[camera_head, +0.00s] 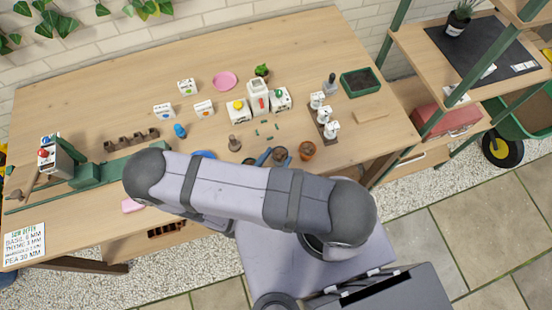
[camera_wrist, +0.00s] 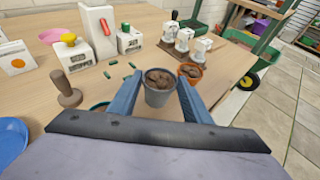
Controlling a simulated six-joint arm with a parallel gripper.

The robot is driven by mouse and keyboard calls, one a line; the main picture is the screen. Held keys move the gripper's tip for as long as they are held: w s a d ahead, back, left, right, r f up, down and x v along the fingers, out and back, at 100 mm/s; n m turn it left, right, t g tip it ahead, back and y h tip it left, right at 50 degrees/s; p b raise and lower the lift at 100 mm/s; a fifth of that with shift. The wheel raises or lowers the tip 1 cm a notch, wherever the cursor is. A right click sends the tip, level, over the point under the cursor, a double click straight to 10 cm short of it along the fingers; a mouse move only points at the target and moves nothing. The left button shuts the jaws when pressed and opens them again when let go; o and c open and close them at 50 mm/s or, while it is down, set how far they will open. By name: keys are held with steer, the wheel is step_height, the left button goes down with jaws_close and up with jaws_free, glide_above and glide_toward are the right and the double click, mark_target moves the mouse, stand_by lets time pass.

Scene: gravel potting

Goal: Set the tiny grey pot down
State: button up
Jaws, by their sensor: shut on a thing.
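The tiny grey pot (camera_wrist: 158,98) is upright between the two blue fingers of my gripper (camera_wrist: 156,86) in the wrist view. Brown lumps fill it to about the rim. My gripper is shut on the pot's sides. In the head view the grey pot (camera_head: 280,155) shows just beyond my arm, with a blue finger beside it. I cannot tell whether its base touches the wooden table (camera_head: 330,40); the base is hidden.
An orange terracotta pot (camera_wrist: 190,71) with brown fill stands close to the right. A dark green rim (camera_wrist: 99,106) shows beside the left finger. A blue dish (camera_wrist: 12,138) is farther left.

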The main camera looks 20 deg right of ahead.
steer(key=s+a+r+b, duration=0.1)
steer(key=s+a+b, duration=0.1)
steer(key=s+a, duration=1)
steer(key=shift+s+a, duration=0.35)
